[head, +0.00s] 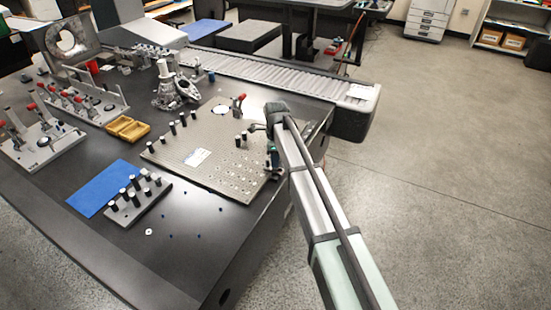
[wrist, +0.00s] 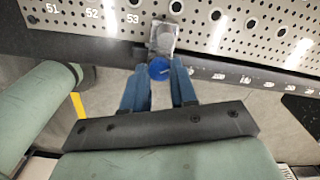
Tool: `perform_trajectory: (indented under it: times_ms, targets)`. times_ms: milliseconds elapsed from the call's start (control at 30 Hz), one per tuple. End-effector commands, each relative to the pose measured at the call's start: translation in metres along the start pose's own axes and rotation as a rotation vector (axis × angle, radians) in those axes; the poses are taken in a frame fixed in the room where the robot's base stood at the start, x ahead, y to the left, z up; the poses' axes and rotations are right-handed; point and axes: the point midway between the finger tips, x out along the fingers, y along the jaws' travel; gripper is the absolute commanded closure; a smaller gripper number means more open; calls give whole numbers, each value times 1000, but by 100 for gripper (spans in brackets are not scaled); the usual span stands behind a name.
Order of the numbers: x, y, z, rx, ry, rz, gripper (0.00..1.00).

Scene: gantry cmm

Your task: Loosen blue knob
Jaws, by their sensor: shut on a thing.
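The blue knob (wrist: 159,69) shows in the wrist view as a round blue cap. It sits on a grey metal clamp block (wrist: 163,38) at the edge of the perforated plate (wrist: 235,20). My gripper (wrist: 161,72) has its two blue fingers on either side of the knob and is shut on it. In the head view the perforated plate (head: 190,160) lies on the dark table, and my arm reaches to its right edge. The knob is not clearly visible there, and my gripper is mostly hidden by the arm.
A blue mat (head: 95,190), a block of black pegs (head: 140,200) and a yellow tray (head: 127,129) are to the left. A roller conveyor (head: 270,78) runs behind. Floor is open at right.

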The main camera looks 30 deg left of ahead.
Motion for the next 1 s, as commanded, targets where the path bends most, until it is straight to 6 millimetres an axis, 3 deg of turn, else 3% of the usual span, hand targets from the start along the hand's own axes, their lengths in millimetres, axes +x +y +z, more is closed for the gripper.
perform_trajectory:
  times_ms: [500, 933, 967, 1000]
  targets:
    - [0, 0, 0, -347, 0, 0, 100]
    - [0, 0, 0, -394, 0, 0, 100]
    - [0, 0, 0, -394, 0, 0, 72]
    - [0, 0, 0, -394, 0, 0, 68]
